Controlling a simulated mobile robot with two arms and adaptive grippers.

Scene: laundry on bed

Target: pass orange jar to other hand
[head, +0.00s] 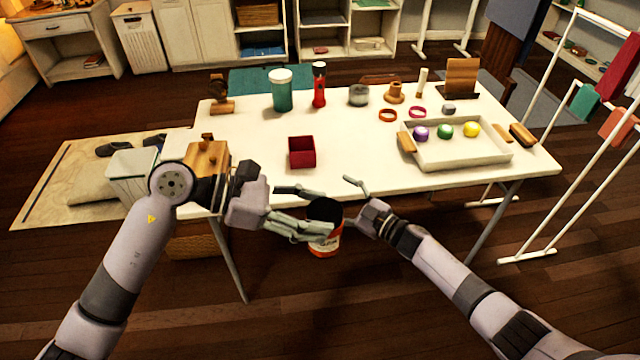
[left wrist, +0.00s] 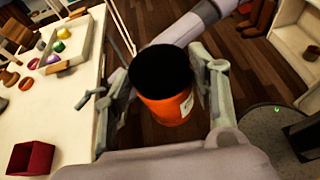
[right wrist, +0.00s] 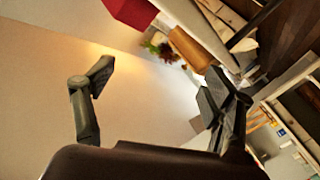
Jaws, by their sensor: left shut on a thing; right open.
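The orange jar (head: 326,243) has a black top and a white label. It is held in the air just off the table's front edge, roughly upright. My left gripper (head: 320,212) is shut on it; in the left wrist view the jar (left wrist: 168,107) sits between the two fingers. My right gripper (head: 347,205) is open, close beside the jar on its right, with its fingers pointing toward it. I cannot tell whether it touches the jar. In the right wrist view, the right gripper (right wrist: 158,80) has its fingers spread and empty, and the jar does not show.
The white table (head: 360,157) lies behind the grippers. On it are a red box (head: 302,151), a teal jar (head: 281,90), a red bottle (head: 319,86) and a tray (head: 462,158) with three balls. A drying rack (head: 560,190) stands at the right.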

